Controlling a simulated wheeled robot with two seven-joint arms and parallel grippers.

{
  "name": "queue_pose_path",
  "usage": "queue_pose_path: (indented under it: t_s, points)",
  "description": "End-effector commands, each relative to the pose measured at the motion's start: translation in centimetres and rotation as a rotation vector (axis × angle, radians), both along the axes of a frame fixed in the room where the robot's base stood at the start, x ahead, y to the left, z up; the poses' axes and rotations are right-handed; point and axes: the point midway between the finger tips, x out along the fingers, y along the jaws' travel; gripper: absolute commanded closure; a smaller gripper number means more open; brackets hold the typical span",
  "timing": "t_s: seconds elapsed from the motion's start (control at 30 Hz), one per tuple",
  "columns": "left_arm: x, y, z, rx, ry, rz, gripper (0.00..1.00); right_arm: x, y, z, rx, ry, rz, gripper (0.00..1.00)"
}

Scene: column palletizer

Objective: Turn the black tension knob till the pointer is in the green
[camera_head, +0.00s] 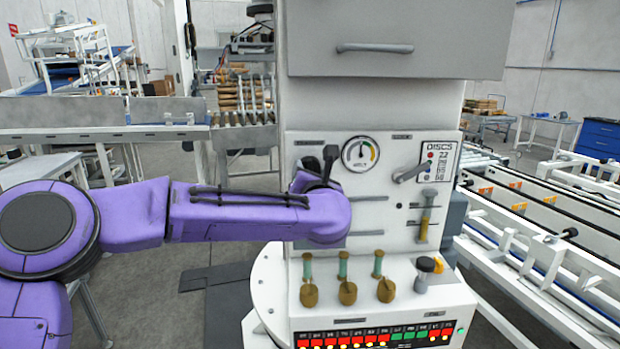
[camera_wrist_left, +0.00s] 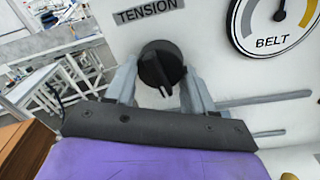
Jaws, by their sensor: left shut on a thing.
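The black tension knob (camera_wrist_left: 161,64) is on the white panel under the TENSION label (camera_wrist_left: 149,12) in the left wrist view. My left gripper (camera_wrist_left: 160,76) has one grey finger on each side of the knob and is shut on it. The knob's white mark points down. In the head view my purple wrist covers most of the knob area. The round belt gauge (camera_head: 360,154) is just right of it, with its pointer close to upright and the yellow and green bands to the right. The pointer looks outside the green. My right gripper is not in view.
A lever (camera_head: 411,172) and a DISCS plate (camera_head: 437,161) are right of the gauge. A grey cabinet (camera_head: 395,40) overhangs the panel. A conveyor (camera_head: 540,235) runs at right.

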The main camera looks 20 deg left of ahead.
Motion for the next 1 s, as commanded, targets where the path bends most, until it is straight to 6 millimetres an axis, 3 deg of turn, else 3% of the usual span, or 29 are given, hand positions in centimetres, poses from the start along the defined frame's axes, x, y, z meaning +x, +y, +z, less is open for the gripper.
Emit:
queue_pose_path:
  t_s: [0.33, 0.87, 0.9, 0.93, 1.0]
  points:
    - [-0.11, -0.4, 0.37, 0.141, 0.045, -0.009, 0.77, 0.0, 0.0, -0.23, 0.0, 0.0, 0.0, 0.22]
    - [-0.11, -0.45, 0.33, 0.167, 0.054, -0.011, 0.77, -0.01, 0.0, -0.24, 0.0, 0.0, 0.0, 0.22]
    - [-0.11, -0.46, 0.34, 0.166, 0.054, -0.011, 0.33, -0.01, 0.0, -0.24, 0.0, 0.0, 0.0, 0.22]
    - [-0.1, -0.44, 0.32, 0.166, 0.054, -0.011, 0.24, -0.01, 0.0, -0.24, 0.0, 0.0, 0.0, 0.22]
    - [-0.09, -0.35, 0.26, 0.165, 0.055, -0.01, 0.22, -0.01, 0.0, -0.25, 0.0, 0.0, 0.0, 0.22]
